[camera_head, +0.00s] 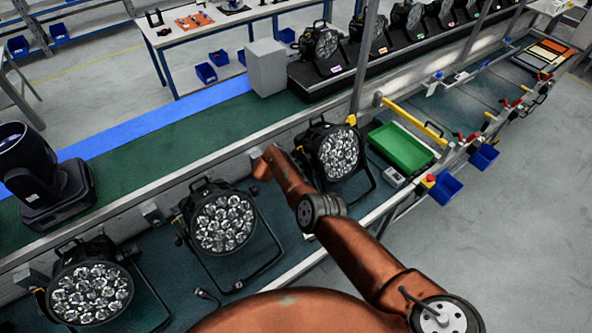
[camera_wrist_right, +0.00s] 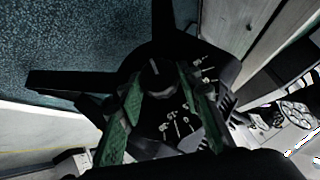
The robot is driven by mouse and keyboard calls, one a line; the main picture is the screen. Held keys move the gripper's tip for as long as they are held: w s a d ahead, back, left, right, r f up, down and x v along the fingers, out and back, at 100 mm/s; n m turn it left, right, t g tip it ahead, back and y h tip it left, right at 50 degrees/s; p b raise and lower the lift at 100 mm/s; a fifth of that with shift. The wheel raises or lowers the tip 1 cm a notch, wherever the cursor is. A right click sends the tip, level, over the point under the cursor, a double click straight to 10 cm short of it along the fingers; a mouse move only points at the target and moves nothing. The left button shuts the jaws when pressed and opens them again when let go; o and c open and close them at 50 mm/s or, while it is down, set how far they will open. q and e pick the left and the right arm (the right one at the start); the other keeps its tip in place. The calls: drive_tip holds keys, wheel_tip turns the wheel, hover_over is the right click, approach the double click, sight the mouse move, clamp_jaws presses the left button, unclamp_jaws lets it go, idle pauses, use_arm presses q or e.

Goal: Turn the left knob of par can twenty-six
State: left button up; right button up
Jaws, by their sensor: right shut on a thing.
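Several black par cans with clustered lenses stand in a row in the head view: one at the left (camera_head: 90,292), one in the middle (camera_head: 222,222) and one at the right (camera_head: 333,152). I cannot read which is twenty-six. My orange right arm reaches in between the middle and right cans; its gripper is not clear there. In the right wrist view, my right gripper (camera_wrist_right: 161,84) has green fingers shut on a small dark knob (camera_wrist_right: 157,74) on the back of a black can (camera_wrist_right: 170,125). White markings show on the panel between the fingers. My left gripper is not in view.
A green bin (camera_head: 400,148) sits right of the cans, with blue bins (camera_head: 444,188) on the bench's front edge. A black moving-head light (camera_head: 40,180) and a grey box (camera_head: 266,68) stand behind. A cable lies before the middle can.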

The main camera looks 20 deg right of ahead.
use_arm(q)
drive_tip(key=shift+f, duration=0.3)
use_arm(e)
drive_tip(key=shift+w+d+r, duration=0.1)
drive_tip(key=shift+r, duration=0.05)
drive_tip(key=o, duration=1)
drive_tip(key=shift+o, duration=0.8)
